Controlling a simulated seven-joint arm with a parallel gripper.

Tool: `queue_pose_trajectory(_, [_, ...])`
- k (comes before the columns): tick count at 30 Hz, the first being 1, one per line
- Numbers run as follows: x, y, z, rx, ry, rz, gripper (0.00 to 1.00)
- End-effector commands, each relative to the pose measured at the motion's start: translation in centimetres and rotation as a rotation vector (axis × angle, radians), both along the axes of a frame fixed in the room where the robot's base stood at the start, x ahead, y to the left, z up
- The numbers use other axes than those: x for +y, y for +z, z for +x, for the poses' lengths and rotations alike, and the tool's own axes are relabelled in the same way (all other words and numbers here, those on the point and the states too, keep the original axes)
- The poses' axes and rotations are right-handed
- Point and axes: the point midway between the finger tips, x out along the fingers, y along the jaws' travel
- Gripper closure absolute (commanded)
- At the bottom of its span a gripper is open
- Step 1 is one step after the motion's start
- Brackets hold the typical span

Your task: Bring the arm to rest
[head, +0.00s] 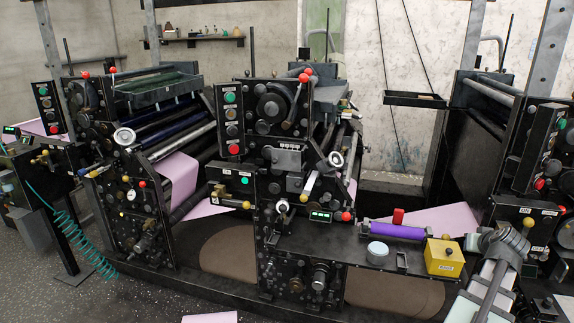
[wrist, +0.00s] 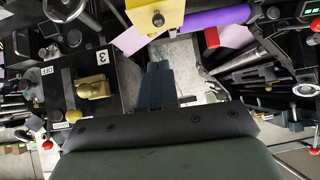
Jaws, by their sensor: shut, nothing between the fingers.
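My arm (head: 494,268) shows at the lower right of the head view, beside the yellow box. In the wrist view my gripper (wrist: 158,68) has its dark fingers together, with nothing between them. In the head view the purple roll (head: 397,231) lies on a dark shelf (head: 340,240), left of the yellow box (head: 444,257). I cannot make out the fingertips in the head view.
A round pale tin (head: 377,252) and a red block (head: 398,216) are near the roll. Dark machines with knobs and levers stand left, centre and right. A teal coiled cable (head: 75,235) hangs at left. Pink sheet (head: 210,317) lies at the bottom edge.

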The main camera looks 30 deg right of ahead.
Motion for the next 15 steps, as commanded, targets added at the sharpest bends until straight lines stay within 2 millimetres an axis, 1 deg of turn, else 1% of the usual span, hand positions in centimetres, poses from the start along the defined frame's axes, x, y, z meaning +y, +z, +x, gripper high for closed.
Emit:
queue_pose_trajectory(4, [0.0, 0.0, 0.0, -0.028, -0.036, 0.035, 1.0])
queue_pose_trajectory(8, [0.4, -0.5, -0.2, -0.06, -0.102, 0.121, 1.0])
queue_pose_trajectory(11, [0.9, -1.4, -1.1, -0.053, -0.177, 0.198, 1.0])
queue_pose_trajectory(14, [1.8, -2.5, -2.5, -0.021, -0.262, 0.262, 1.0])
queue_pose_trajectory(15, [2.4, -3.5, -3.2, 0.0, -0.3, 0.293, 1.0])
